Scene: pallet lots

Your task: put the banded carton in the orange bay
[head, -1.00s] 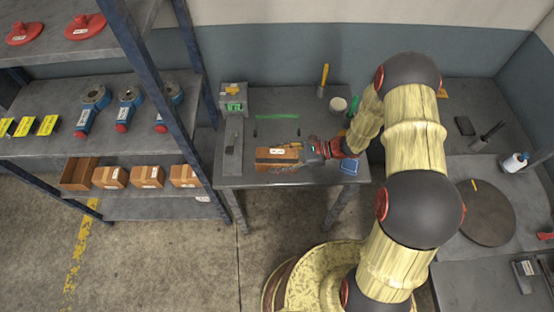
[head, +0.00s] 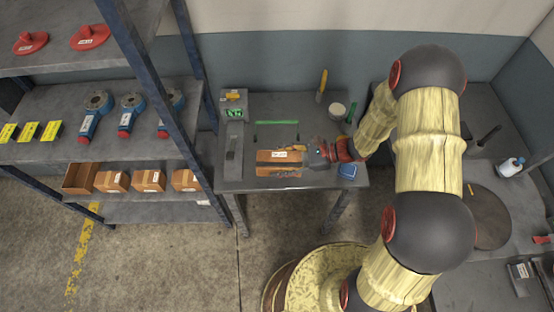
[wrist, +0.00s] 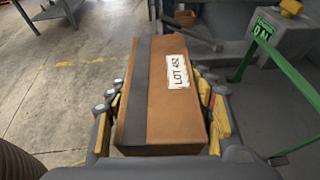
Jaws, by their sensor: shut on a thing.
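The banded carton (wrist: 185,115) is a long brown box with a dark grey band along its length and a white label reading LOT 452. In the wrist view it lies between the yellow-padded fingers of my gripper (wrist: 159,80), which is shut on it from both sides. In the head view the carton (head: 279,156) is over the workbench, left of my gripper's wrist (head: 318,152). I cannot tell whether it touches the bench. I cannot make out an orange bay in these frames.
A shelf rack (head: 150,60) with brown boxes (head: 148,181) stands left. A second bench with a round plate (head: 490,222) is right.

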